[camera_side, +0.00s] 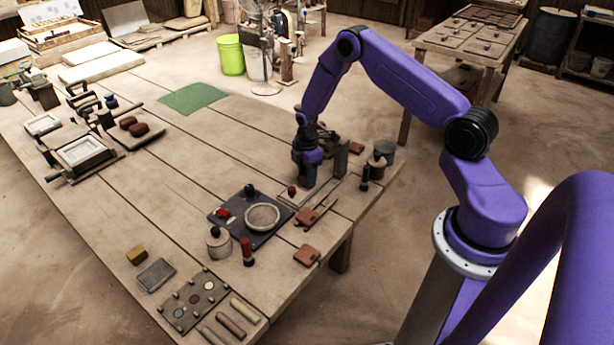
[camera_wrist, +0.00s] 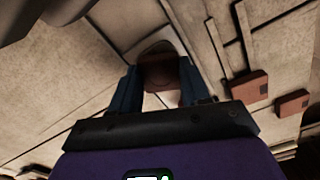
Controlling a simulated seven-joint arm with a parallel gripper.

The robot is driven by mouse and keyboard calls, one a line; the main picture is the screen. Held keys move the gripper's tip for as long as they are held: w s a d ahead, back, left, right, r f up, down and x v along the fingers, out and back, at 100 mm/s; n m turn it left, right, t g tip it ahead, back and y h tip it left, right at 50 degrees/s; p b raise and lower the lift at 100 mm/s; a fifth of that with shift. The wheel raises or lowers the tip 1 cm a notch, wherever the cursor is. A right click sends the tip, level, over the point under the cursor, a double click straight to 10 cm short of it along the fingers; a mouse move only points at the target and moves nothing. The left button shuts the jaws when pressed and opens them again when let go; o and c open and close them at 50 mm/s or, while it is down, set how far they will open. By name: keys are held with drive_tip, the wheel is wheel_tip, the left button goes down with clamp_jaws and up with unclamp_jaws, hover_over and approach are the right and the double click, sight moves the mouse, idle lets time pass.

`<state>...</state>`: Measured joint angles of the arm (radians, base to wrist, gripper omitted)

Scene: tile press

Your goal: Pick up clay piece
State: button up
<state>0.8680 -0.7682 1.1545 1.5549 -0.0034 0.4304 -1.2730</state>
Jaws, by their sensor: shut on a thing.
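My gripper (camera_side: 306,180) is low over the right end of the wooden table in the side view. In the wrist view its two dark blue fingers (camera_wrist: 159,80) are closed on a dark brown piece of clay (camera_wrist: 160,58). The fingers hide part of that piece, and it cannot be made out clearly in the side view. I cannot tell whether it still touches the surface below. Two brown clay lumps (camera_side: 138,129) lie on a board at the table's left.
A dark board with a round sieve-like dish (camera_side: 263,216) lies left of my gripper. Flat reddish tiles (camera_side: 307,255) lie near the front edge and show in the wrist view (camera_wrist: 250,87). A dark upright tool (camera_side: 364,178) stands to the right. The table middle is clear around a green mat (camera_side: 193,98).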

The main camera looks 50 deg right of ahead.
wheel_tip(320, 180, up, 2)
drive_tip(key=shift+r, duration=0.2)
drive_tip(key=s+a+r+n, duration=0.2)
drive_tip(key=s+a+r, duration=0.15)
drive_tip(key=s, duration=0.75)
drive_tip(key=s+a+r+n, duration=0.3)
drive_tip(key=s+r, duration=0.2)
drive_tip(key=s, duration=0.6)
drive_tip(key=w+d+f, duration=0.1)
drive_tip(key=w+f, duration=0.2)
drive_tip(key=w, duration=0.1)
drive_tip(key=w+d+f, duration=0.1)
drive_tip(key=w+f, duration=0.2)
drive_tip(key=w, duration=0.1)
drive_tip(key=w+d+f, duration=0.2)
drive_tip(key=w+f, duration=0.1)
drive_tip(key=w, duration=0.1)
drive_tip(key=shift+w, duration=0.3)
drive_tip(key=shift+w+f, duration=0.1)
drive_tip(key=shift+f, duration=0.05)
drive_tip(key=shift+w+d+f, duration=0.1)
drive_tip(key=shift+w+f, duration=0.05)
drive_tip(key=shift+f, duration=1.55)
drive_tip(key=shift+f, duration=0.1)
